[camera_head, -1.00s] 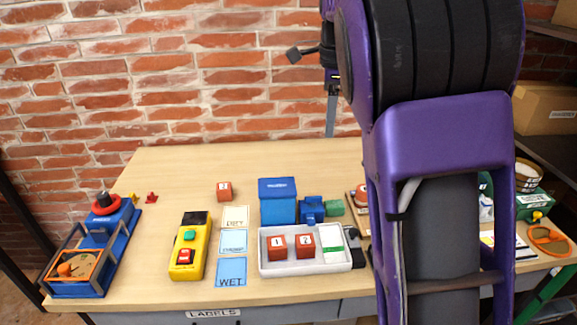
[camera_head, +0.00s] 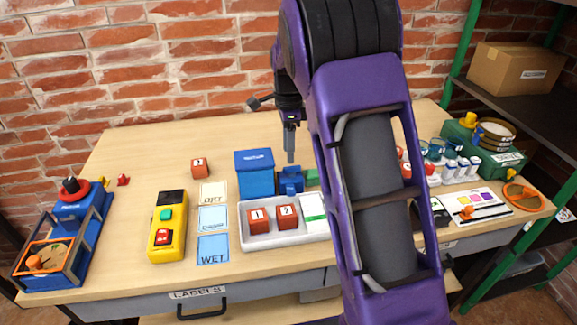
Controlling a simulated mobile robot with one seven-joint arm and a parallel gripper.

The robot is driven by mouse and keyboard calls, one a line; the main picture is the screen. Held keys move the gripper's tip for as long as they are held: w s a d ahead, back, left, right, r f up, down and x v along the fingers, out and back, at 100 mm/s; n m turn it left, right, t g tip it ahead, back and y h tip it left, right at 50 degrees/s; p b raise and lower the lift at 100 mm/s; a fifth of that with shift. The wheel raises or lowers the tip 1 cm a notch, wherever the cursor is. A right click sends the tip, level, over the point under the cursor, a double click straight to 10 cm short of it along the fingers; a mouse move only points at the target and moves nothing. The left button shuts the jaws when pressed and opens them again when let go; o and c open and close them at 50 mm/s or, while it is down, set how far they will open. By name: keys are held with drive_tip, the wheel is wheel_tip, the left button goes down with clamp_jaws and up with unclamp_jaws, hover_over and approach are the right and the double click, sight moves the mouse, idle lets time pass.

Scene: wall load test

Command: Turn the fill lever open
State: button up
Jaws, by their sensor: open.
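I cannot tell for sure which part is the fill lever. A blue machine (camera_head: 67,240) at the left end of the table carries a red ring with a black knob (camera_head: 72,188) on top. A small red piece (camera_head: 123,180) lies just right of it. A green case (camera_head: 482,143) at the far right has a yellow part (camera_head: 468,119) on its top. My gripper (camera_head: 290,157) is open, pointing down in front of the table's back part, above and behind the blue clamp-like block (camera_head: 291,181) in the picture. It holds nothing that I can see. My arm hides part of the table's middle right.
A blue box (camera_head: 254,175) and a white tray (camera_head: 257,241) with two red cubes stand at the centre. A yellow button box (camera_head: 168,228) stands left. Several small bottles (camera_head: 460,168) stand right. A shelf (camera_head: 520,110) holds a carton (camera_head: 517,68). The table's back left is clear.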

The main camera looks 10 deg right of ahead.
sight(288, 167)
wheel_tip(288, 167, down, 5)
drive_tip(key=shift+f+b, duration=0.1)
drive_tip(key=shift+b, duration=0.2)
clamp_jaws()
